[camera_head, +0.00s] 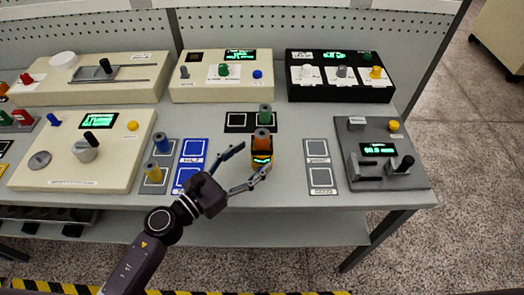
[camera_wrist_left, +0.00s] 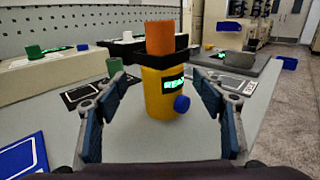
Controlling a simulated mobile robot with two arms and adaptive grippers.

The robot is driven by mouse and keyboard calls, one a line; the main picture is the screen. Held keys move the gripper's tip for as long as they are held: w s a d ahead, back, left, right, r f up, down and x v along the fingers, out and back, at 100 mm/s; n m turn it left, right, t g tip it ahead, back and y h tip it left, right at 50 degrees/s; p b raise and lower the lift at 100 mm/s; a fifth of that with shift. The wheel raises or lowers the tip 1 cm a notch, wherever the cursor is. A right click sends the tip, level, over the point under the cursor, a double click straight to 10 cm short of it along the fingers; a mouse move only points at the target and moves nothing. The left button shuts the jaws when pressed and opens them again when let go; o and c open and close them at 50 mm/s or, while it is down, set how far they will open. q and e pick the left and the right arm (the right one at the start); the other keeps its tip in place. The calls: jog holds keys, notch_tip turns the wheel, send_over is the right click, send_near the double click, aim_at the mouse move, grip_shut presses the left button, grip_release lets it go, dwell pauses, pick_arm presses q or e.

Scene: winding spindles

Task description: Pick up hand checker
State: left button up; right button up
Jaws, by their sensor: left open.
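The hand checker is a yellow body with a black collar, a lit green display and a blue button; it stands upright on the table in the head view (camera_head: 262,164) and in the wrist view (camera_wrist_left: 160,98). An orange cylinder (camera_wrist_left: 160,38) stands upright at its top. My left gripper (camera_head: 252,161) is open, with one finger on each side of the hand checker. In the left wrist view gaps show between both fingers and the yellow body. My right gripper is in neither view.
A green spindle (camera_head: 265,113) stands on a black mat behind the checker. Blue (camera_head: 161,143) and yellow (camera_head: 153,171) spindles stand left, by a blue mat (camera_head: 191,164). A grey mat (camera_head: 321,165) and grey device (camera_head: 380,160) are right. Several cream and black machines line the back.

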aim_at(254, 157)
pick_arm(q)
jog(key=p+x, duration=0.1)
jog(key=x, duration=0.2)
jog(key=shift+w+d, duration=0.1)
jog(key=shift+d, duration=0.25)
jog(key=shift+w+d+f, duration=0.1)
jog(key=shift+w, duration=0.05)
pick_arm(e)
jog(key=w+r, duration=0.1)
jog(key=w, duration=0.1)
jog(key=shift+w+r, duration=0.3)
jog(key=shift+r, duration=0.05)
pick_arm(q)
jog(key=shift+c, duration=0.6)
jog(key=c, duration=1.3)
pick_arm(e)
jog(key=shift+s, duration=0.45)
